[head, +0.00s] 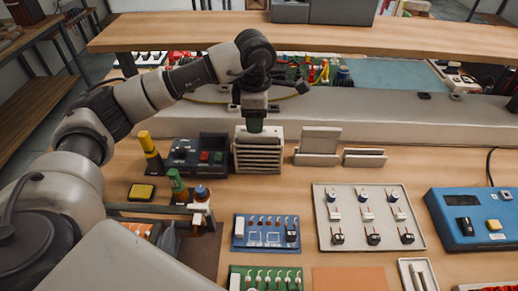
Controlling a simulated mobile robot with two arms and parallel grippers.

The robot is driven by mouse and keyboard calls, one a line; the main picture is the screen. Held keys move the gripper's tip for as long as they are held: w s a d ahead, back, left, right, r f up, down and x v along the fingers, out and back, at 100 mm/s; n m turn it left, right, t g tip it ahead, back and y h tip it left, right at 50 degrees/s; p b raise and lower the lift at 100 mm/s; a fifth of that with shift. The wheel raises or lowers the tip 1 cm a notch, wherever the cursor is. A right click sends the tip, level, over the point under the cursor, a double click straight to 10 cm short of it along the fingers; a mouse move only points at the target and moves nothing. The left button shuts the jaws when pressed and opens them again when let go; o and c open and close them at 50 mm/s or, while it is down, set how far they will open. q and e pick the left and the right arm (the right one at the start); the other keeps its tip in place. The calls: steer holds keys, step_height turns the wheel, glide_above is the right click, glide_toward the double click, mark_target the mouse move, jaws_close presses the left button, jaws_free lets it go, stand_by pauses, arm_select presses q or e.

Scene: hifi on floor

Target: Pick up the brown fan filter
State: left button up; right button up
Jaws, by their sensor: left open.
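My left gripper (255,122) hangs down from the arm that comes in from the left. It is open, just above a beige slatted box (258,155) standing on the wooden workbench. This louvred box looks like the fan filter, though it shows more beige than brown. The gripper covers part of its top edge, and I cannot tell whether the fingers touch it. My right gripper is not in view.
A dark control box (198,153) stands just left of the slatted box, and pale upright holders (319,144) stand to its right. A grey component tray (368,242) and a blue device (473,226) lie nearer. A wooden shelf (310,36) spans above and behind.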

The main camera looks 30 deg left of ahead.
arm_select(q)
steer(key=f, duration=0.1)
steer(key=f+p, duration=0.1)
steer(key=f, duration=0.3)
steer(key=shift+w+d, duration=0.25)
steer(key=shift+w, duration=0.1)
steer(key=shift+f+p, duration=0.3)
steer(key=shift+f, duration=0.1)
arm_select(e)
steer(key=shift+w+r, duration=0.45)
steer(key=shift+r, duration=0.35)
arm_select(q)
steer(key=shift+c, duration=0.3)
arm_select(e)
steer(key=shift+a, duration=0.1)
arm_select(q)
jaws_close()
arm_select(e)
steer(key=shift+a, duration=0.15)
arm_select(q)
steer(key=shift+r, duration=0.1)
